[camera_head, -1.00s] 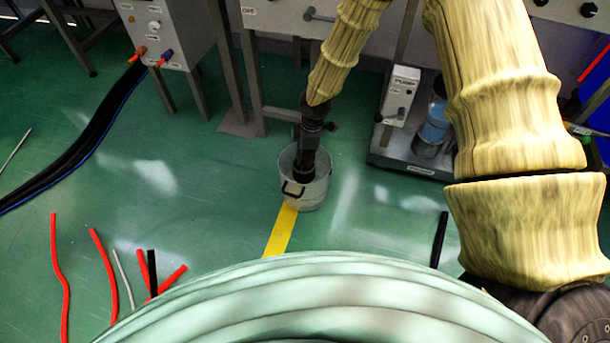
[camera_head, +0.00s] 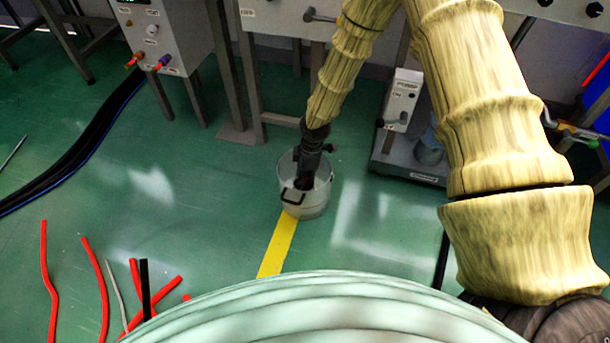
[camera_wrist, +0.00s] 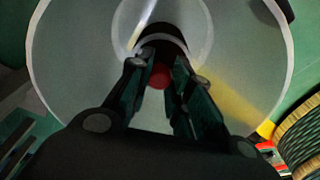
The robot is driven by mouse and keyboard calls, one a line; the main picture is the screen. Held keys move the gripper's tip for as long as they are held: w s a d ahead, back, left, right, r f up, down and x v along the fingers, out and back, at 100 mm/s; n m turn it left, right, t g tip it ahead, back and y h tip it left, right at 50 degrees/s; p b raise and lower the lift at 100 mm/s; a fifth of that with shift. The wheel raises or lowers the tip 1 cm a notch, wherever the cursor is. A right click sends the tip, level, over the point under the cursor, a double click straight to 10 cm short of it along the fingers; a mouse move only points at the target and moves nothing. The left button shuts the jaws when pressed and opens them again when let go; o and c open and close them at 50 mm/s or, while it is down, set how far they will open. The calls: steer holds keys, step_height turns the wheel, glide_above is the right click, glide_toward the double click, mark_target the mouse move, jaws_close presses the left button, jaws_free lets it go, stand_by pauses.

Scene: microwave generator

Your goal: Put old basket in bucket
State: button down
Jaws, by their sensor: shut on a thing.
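The bucket (camera_head: 314,207) is a pale grey pail with a dark handle, standing upright on the green floor. My gripper (camera_head: 304,182) points down into its mouth, with the fingertips below the rim. In the wrist view, the round wall of the bucket (camera_wrist: 62,60) surrounds my gripper (camera_wrist: 163,62). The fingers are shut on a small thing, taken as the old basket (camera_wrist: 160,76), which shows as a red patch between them. A dark curved shape lies at the fingertips. Most of the held thing is hidden, and contact with the bucket's bottom cannot be told.
A pump (camera_head: 402,98) stands on a grey platform right of the bucket. A bench frame (camera_head: 250,85) and a grey control box (camera_head: 155,35) are behind. Red tubes (camera_head: 47,285) and black hoses lie on the left floor. Floor left of the bucket is clear.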

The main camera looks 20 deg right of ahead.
steer(key=c, duration=1.3)
jaws_free()
steer(key=shift+r, duration=0.1)
step_height(320, 180, up, 12)
steer(key=d+p, duration=0.1)
steer(key=p, duration=0.6)
steer(key=shift+s+d, duration=0.2)
